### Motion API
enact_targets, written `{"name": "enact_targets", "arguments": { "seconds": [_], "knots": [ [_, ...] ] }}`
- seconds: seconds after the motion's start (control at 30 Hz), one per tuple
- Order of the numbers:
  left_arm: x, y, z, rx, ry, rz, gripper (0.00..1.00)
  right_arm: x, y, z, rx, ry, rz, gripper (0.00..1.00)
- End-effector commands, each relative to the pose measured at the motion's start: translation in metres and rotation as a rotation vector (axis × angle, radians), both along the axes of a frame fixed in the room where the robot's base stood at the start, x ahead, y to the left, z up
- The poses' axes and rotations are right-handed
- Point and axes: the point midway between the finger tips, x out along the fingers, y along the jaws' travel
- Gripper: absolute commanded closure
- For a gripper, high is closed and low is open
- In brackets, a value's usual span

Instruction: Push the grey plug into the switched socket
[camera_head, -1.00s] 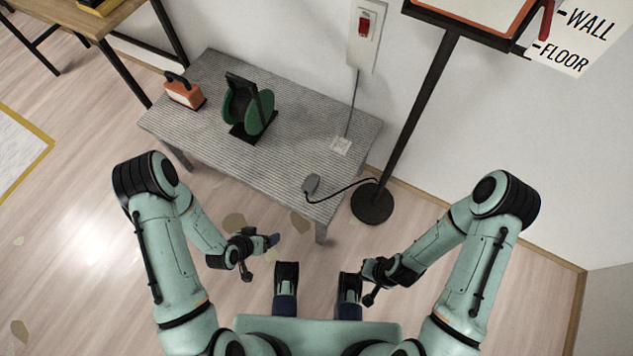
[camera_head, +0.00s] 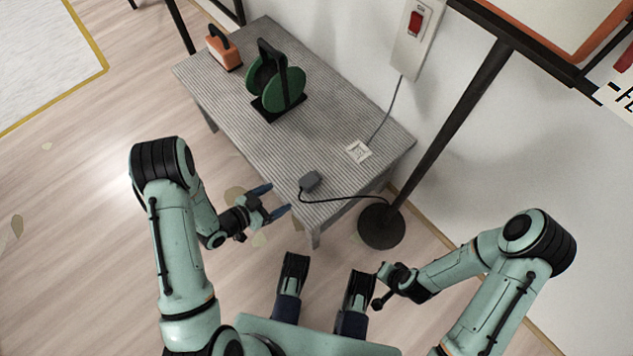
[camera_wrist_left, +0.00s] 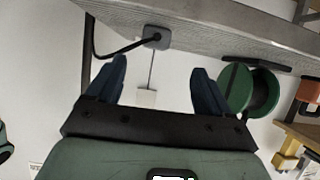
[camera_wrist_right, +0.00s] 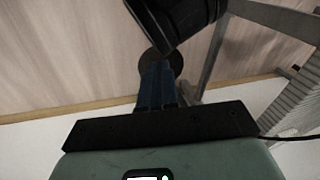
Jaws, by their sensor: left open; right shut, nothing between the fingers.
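The grey plug (camera_head: 311,181) lies on the ridged grey table near its front edge, with a black lead running right. It also shows in the left wrist view (camera_wrist_left: 155,37). The white socket (camera_head: 358,151) is on the table further back and right, apart from the plug. It shows pale in the left wrist view (camera_wrist_left: 147,96). A cable joins it to a wall panel with a red switch (camera_head: 414,22). My left gripper (camera_head: 280,197) is open and empty, left of the plug at the table's front edge. My right gripper (camera_wrist_right: 157,85) is shut and empty, away from the table.
A green reel (camera_head: 276,85) on a black stand and an orange-and-black tool (camera_head: 223,52) stand at the table's back left. A black pole with a round base (camera_head: 381,227) rises at the table's right. The tabletop between plug and socket is clear.

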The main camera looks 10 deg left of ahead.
Motion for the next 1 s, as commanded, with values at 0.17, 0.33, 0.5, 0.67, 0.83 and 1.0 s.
{"name": "enact_targets", "arguments": {
  "seconds": [0.17, 0.33, 0.5, 0.67, 0.83, 1.0],
  "knots": [
    [0.002, 0.0, 0.0, -0.005, -0.04, -0.033, 0.19, 0.005, -0.002, -0.008, -0.005, -0.011, -0.004, 1.0],
    [0.012, -0.009, -0.005, -0.007, -0.051, -0.042, 0.19, 0.01, -0.004, -0.012, -0.011, -0.024, -0.01, 1.0],
    [0.037, -0.029, -0.018, -0.007, -0.05, -0.044, 0.19, 0.02, -0.01, -0.021, -0.026, -0.051, -0.022, 1.0],
    [0.055, -0.042, -0.027, -0.007, -0.049, -0.042, 0.19, 0.028, -0.014, -0.026, -0.037, -0.07, -0.03, 1.0],
    [0.063, -0.049, -0.03, -0.008, -0.047, -0.039, 0.19, 0.03, -0.016, -0.029, -0.04, -0.074, -0.034, 1.0],
    [0.08, -0.063, -0.033, -0.008, -0.051, -0.043, 0.19, 0.018, -0.018, -0.042, -0.039, -0.034, -0.034, 1.0]
  ]
}}
